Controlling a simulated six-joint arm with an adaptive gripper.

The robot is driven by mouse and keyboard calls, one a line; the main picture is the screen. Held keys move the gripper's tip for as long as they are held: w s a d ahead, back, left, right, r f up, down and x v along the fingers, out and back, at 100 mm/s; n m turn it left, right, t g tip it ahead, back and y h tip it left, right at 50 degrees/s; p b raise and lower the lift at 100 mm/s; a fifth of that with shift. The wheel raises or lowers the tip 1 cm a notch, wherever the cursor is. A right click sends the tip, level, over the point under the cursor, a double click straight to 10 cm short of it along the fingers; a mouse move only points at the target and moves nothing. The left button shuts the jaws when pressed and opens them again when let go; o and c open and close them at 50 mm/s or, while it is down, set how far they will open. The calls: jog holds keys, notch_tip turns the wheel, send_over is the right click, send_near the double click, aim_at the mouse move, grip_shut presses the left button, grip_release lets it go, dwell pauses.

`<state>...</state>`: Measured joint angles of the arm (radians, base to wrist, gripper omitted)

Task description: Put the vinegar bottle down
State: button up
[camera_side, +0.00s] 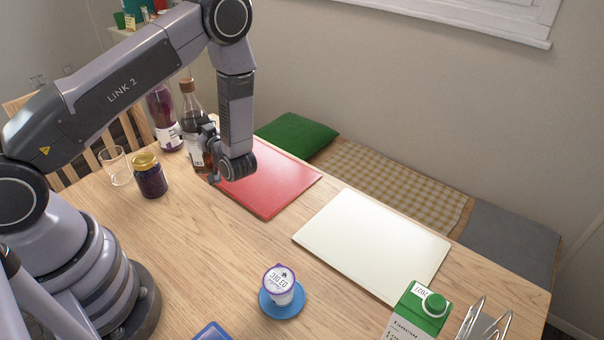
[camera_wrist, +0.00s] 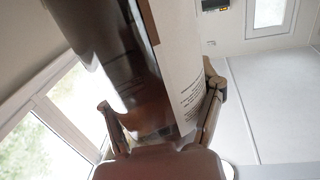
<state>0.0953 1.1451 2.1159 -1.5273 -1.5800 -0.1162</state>
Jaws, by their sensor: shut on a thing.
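The vinegar bottle (camera_side: 193,118) is a clear bottle with dark liquid, a cork-like top and a white label. It stands roughly upright at the far left of the table, beside the red board. My gripper (camera_side: 212,158) is shut on it low down, coming from the right. In the wrist view the bottle (camera_wrist: 125,55) fills the middle, with its printed label on the right side, between the two fingers of my gripper (camera_wrist: 160,120). The bottle's base is partly hidden by my gripper, so I cannot tell whether it touches the table.
A purple bottle (camera_side: 163,118) stands close behind the vinegar bottle. A dark jar (camera_side: 149,178) and a glass (camera_side: 116,166) stand to the left. The red board (camera_side: 268,185) and white board (camera_side: 372,243) are clear. A yogurt cup (camera_side: 279,284) and green carton (camera_side: 419,309) stand in front.

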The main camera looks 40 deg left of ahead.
jog(key=s+d+r+n+g, duration=0.1)
jog(key=s+d+r+g, duration=0.1)
jog(key=s+d, duration=0.3)
notch_tip(320, 180, down, 8)
jog(key=s, duration=0.2)
jog(key=shift+a+n+g, duration=0.3)
jog(key=shift+a, duration=0.15)
jog(key=shift+f, duration=0.1)
jog(key=o, duration=1.2)
